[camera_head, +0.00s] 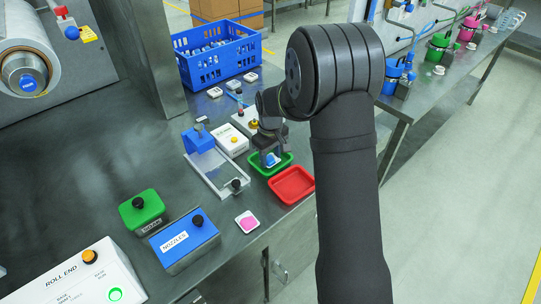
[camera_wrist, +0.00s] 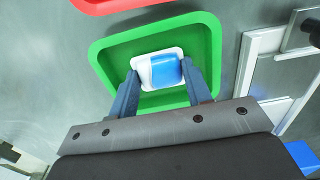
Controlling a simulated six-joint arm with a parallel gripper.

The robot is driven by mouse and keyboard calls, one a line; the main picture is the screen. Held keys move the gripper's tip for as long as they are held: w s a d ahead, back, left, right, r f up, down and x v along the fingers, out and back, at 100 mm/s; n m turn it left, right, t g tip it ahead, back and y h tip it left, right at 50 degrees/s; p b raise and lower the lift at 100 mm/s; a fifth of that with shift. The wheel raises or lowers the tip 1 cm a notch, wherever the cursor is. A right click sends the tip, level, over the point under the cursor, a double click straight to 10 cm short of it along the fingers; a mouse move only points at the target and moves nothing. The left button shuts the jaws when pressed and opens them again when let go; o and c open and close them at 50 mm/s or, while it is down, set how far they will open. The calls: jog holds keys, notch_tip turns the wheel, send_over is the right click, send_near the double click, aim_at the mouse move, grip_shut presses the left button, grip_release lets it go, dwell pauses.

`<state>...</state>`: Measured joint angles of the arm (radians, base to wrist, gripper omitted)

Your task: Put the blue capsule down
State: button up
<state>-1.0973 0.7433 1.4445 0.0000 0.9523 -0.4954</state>
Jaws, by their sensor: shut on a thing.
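The blue capsule (camera_wrist: 165,71), a small white square piece with a blue middle, is between the fingertips of my gripper (camera_wrist: 160,78) in the wrist view. The fingers are shut on its two sides. The capsule is over the inside of the green tray (camera_wrist: 103,60), within its rim as seen from above. In the head view, my gripper (camera_head: 270,149) points down at the green tray (camera_head: 287,157), and the capsule (camera_head: 272,160) shows below the fingers. I cannot tell whether the capsule touches the tray floor.
A red tray (camera_head: 292,186) stands beside the green one at the bench edge. A slide fixture with a blue block (camera_head: 198,139) and a white box (camera_head: 230,141) stand to the left. A pink capsule (camera_head: 247,222) lies nearer, by the blue nozzles box (camera_head: 184,240). A blue crate (camera_head: 218,65) stands behind.

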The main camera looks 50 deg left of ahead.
aim_at(271, 158)
jog(key=o, duration=1)
jog(key=shift+f, duration=0.1)
jog(key=shift+o, duration=0.2)
notch_tip(271, 158, up, 12)
notch_tip(271, 158, down, 12)
jog(key=shift+f, duration=0.25)
jog(key=shift+r, duration=2.25)
